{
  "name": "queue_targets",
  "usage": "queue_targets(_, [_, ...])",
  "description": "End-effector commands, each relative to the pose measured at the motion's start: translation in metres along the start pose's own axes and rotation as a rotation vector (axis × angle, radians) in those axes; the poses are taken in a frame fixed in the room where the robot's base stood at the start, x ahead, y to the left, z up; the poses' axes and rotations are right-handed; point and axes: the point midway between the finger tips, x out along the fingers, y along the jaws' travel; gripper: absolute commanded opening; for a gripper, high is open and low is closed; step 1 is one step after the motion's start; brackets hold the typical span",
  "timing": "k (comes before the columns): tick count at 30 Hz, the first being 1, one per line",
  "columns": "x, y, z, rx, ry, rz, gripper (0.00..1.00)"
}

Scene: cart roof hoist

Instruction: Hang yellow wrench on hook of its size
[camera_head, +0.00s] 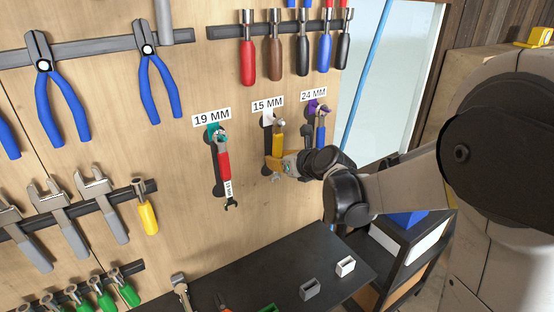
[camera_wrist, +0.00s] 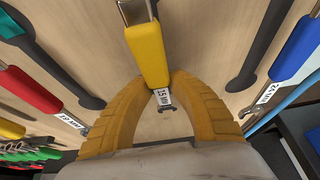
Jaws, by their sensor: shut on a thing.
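The yellow wrench (camera_head: 278,143) is upright in front of the pegboard wall, below the 15 MM sign (camera_head: 268,105). In the wrist view its yellow handle (camera_wrist: 147,55) points up, and a 15 MM tag (camera_wrist: 163,97) shows at its lower end. My gripper (camera_head: 277,161) is shut on the lower part of this wrench; its fingers (camera_wrist: 160,80) lie on both sides. A pale hook (camera_head: 267,117) on a dark holder is just left of the wrench's top. I cannot tell whether the ring end is around the hook.
A red wrench (camera_head: 224,164) hangs under the 19 MM sign (camera_head: 212,117) to the left. A blue wrench (camera_head: 320,131) hangs under the 24 MM sign (camera_head: 314,94), close on the right. Screwdrivers (camera_head: 275,58) hang above. A dark bench top (camera_head: 250,275) lies below.

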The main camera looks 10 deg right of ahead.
Motion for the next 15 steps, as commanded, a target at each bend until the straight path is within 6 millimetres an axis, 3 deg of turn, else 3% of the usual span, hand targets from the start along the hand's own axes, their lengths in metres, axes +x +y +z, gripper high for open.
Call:
queue_targets(5, [0.0001,0.0003,-0.0006,-0.001,0.001,0.001,0.0])
queue_targets(6, [0.0001,0.0003,-0.0006,-0.001,0.001,0.001,0.28])
queue_targets(8, [0.0001,0.0002,-0.0006,-0.001,0.001,0.001,0.46])
queue_targets(15, [0.0001,0.0002,-0.0005,0.0,0.001,0.001,0.47])
